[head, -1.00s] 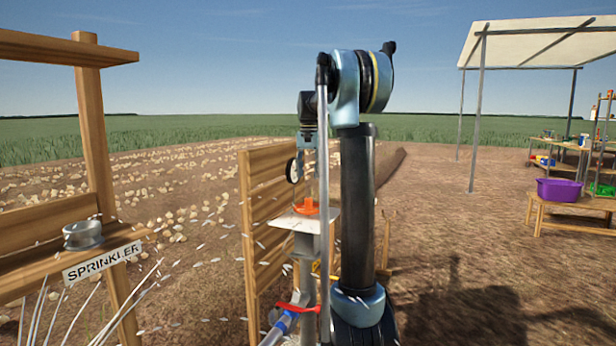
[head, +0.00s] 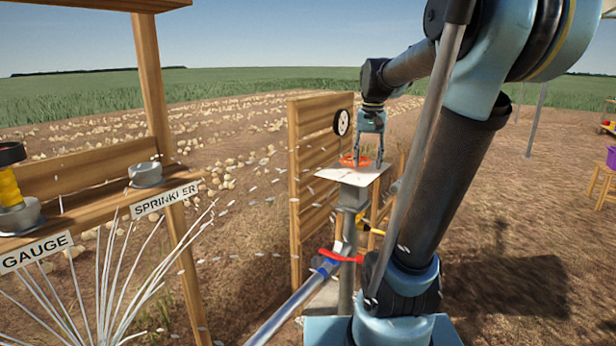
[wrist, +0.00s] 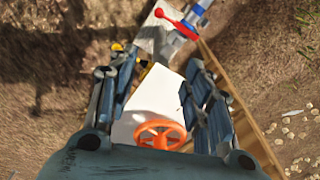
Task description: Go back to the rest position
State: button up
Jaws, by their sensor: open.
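My gripper (head: 366,160) is open, pointing down over a small white plate on a post. An orange handwheel (head: 352,161) sits on that plate, close below the fingertips in the head view. In the wrist view, my gripper (wrist: 160,92) has its fingers spread wide, with nothing between them but the white plate (wrist: 150,98) beyond. The orange handwheel (wrist: 160,134) shows whole near the bottom of that view, apart from both fingers.
A slatted wooden panel (head: 310,190) with a round gauge (head: 341,123) stands just left of the post. A pipe with a red lever (head: 340,256) runs below. A wooden shelf marked SPRINKLER (head: 165,200) stands at left. Open soil lies at right.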

jog(key=s+f+n+t, duration=0.1)
jog(key=s+f+n, duration=0.1)
jog(key=s+f, duration=1.8)
jog(key=shift+s+f+n, duration=0.25)
jog(key=shift+s+n, duration=0.15)
jog(key=shift+s, duration=0.1)
jog(key=shift+w+f, duration=0.2)
jog(key=shift+w, duration=0.2)
dwell(2.0)
